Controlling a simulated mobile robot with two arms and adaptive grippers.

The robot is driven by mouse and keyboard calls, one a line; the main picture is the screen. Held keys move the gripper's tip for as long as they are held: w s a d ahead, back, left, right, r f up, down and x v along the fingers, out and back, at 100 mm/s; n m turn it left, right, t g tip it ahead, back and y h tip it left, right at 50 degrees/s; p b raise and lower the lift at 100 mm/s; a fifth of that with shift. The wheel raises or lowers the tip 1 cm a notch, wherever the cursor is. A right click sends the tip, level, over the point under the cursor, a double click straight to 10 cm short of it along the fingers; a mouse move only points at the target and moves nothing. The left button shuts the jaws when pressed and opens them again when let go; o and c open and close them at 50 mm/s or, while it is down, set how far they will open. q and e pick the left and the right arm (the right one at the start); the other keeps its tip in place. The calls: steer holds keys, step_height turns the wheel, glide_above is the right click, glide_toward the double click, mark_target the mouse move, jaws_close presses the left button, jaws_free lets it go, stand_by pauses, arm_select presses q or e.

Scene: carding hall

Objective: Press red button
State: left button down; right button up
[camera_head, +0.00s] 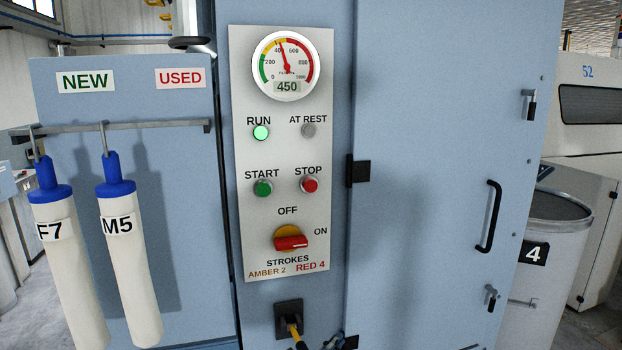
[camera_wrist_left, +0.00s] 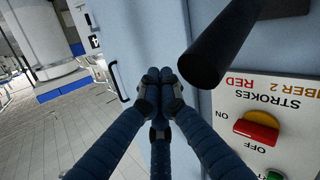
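The red STOP button (camera_head: 310,185) sits in a metal ring on the light grey control panel (camera_head: 250,225). The green START button (camera_head: 263,188) is to its left. Below is a red rotary knob (camera_head: 290,241) on an amber disc, between OFF and ON labels. In the left wrist view the panel is upside down at the right, with the red knob (camera_wrist_left: 256,131) and part of a green button (camera_wrist_left: 274,175) showing; the STOP button is not seen there. My left gripper (camera_wrist_left: 161,76) has its blue fingers together, with nothing between them. My right gripper is not in view.
A gauge (camera_head: 286,66) reads 450 and the green RUN lamp (camera_head: 261,132) is lit. A black socket (camera_head: 288,318) with a yellow cable is below the panel. Two hanging white tubes (camera_head: 130,265) are left; a door handle (camera_head: 490,215) is right. A dark cylinder (camera_wrist_left: 230,40) crosses the wrist view.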

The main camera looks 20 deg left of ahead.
mark_target(310, 185)
arm_select(q)
steer(key=w+a+r+n+t+p, duration=0.1)
steer(key=r+t, duration=0.1)
steer(key=r, duration=0.9)
steer(key=w+a+r+n+t+y, duration=0.1)
steer(key=a+r+n+t, duration=0.1)
steer(key=r, duration=0.9)
steer(key=w+a+r+n+t+y+p, duration=0.1)
steer(key=w+r+t, duration=0.1)
steer(key=r, duration=0.9)
steer(key=shift+a+n+t+p, duration=0.15)
steer(key=shift+n+t+p, duration=0.2)
steer(key=shift+t, duration=0.55)
steer(key=shift+w, duration=0.2)
steer(key=w+a+b, duration=0.1)
steer(key=w+b, duration=0.1)
steer(key=w+a+b, duration=0.4)
steer(key=w, duration=0.1)
steer(key=shift+w+b, duration=0.1)
steer(key=shift+b, duration=0.2)
